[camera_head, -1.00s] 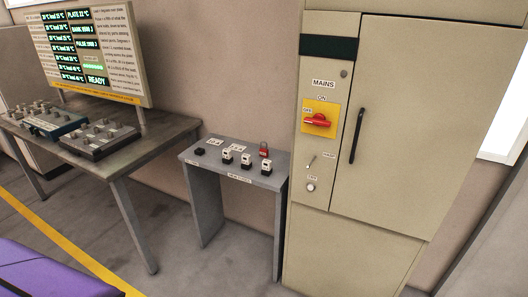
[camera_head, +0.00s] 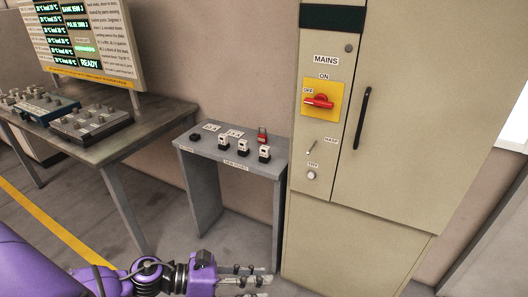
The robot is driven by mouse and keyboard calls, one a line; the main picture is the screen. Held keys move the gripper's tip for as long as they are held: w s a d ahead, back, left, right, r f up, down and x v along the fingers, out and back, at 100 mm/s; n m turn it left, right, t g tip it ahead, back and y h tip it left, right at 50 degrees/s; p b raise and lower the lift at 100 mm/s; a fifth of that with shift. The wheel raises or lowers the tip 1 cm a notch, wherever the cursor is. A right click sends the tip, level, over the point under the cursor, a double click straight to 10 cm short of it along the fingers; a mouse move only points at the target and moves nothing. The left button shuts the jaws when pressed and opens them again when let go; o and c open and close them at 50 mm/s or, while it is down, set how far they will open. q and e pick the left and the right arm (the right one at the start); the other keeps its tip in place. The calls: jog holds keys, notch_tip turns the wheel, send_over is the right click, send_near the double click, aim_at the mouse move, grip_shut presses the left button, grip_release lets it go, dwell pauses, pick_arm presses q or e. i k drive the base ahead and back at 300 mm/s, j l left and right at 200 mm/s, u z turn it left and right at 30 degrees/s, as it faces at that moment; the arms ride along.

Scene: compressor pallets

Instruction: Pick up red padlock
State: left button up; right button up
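The red padlock (camera_head: 262,135) stands near the back right of a small grey table, close to the side of the beige cabinet. My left gripper (camera_head: 262,278) is low at the bottom edge of the head view, in front of the small table and well below its top. It points right and is apart from the padlock. Its lower part is cut off by the frame, and I cannot tell how far its fingers are apart. Nothing shows in it. My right gripper is not in view.
The small grey table (camera_head: 203,190) also holds several white-topped blocks, a black item (camera_head: 195,137) and labels. The beige cabinet (camera_head: 395,150), with a red switch (camera_head: 319,101), stands close on its right. A workbench (camera_head: 150,128) with control boxes is at left.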

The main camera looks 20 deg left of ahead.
aim_at(262, 138)
jog(key=i+j, duration=0.35)
jog(key=i+j+z, duration=0.15)
jog(key=i+j, duration=0.15)
jog(key=j, duration=0.15)
jog(key=i+j, duration=0.35)
jog(key=i+j+z, duration=0.1)
jog(key=i+j, duration=0.2)
jog(key=j, duration=0.25)
jog(key=i+j+z, duration=0.1)
jog(key=j, duration=0.2)
jog(key=i+j, duration=0.2)
jog(key=j, duration=0.15)
jog(key=i+j+z, duration=0.15)
jog(key=j, duration=0.15)
jog(key=i+j+z, duration=0.1)
jog(key=j, duration=0.25)
